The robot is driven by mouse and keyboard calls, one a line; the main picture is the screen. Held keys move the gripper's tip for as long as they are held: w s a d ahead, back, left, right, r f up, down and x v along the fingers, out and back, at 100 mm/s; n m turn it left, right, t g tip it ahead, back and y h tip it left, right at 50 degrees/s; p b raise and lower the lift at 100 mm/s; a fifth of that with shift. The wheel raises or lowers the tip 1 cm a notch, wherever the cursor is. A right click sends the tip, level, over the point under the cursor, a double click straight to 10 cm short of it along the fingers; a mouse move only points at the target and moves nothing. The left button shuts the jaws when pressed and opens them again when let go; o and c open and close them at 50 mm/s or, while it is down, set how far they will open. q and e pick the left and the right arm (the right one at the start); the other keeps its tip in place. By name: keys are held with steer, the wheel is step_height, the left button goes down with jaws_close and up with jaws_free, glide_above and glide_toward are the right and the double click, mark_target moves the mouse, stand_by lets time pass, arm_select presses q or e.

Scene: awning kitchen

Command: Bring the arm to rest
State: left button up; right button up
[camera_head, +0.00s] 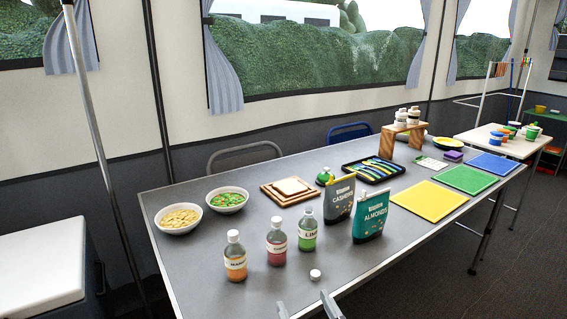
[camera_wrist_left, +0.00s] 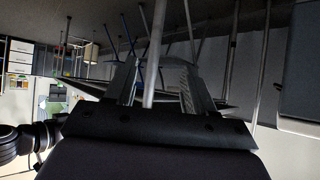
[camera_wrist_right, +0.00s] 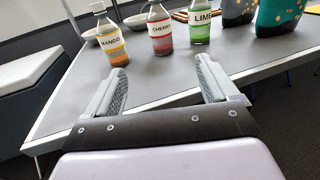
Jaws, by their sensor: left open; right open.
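My right gripper (camera_head: 305,304) is at the bottom edge of the head view, at the near edge of the table (camera_head: 300,163). In the right wrist view its fingers (camera_wrist_right: 162,75) are spread with nothing between them. Mango (camera_head: 235,257), cherry (camera_head: 277,242) and lime (camera_head: 307,230) bottles stand upright on the table beyond it, apart from the fingers. My left gripper is outside the head view. In the left wrist view its fingers (camera_wrist_left: 160,80) are spread and hold nothing; a pale pole appears between them, its distance unclear.
A small white cap (camera_head: 315,274) lies near the table's front edge. Cashew (camera_head: 339,199) and almond (camera_head: 370,216) bags stand right of the bottles. Two bowls, trays and colored mats occupy the table. A white-topped box (camera_head: 40,262) stands left, beside a pole (camera_head: 100,150).

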steer(key=s+d+f+m+g+h, duration=0.25)
steer(key=s+d+f+m, duration=0.45)
steer(key=m, duration=0.7)
steer(key=s+d+f+m+g+h, duration=0.1)
steer(key=s+d+f+m+g, duration=0.2)
steer(key=s+d+f+m, duration=0.8)
steer(key=s+r+m+g, duration=0.1)
steer(key=s+r+m, duration=0.2)
steer(key=m, duration=1)
arm_select(q)
step_height(320, 180, up, 9)
steer(key=p, duration=1)
steer(key=shift+s+f+n+p, duration=0.2)
steer(key=shift+s+n+p, duration=0.1)
steer(key=shift+p, duration=0.1)
arm_select(e)
step_height(320, 180, up, 9)
steer(key=shift+s+d+f, duration=0.15)
steer(key=shift+s+d, duration=0.05)
steer(key=shift+s, duration=0.2)
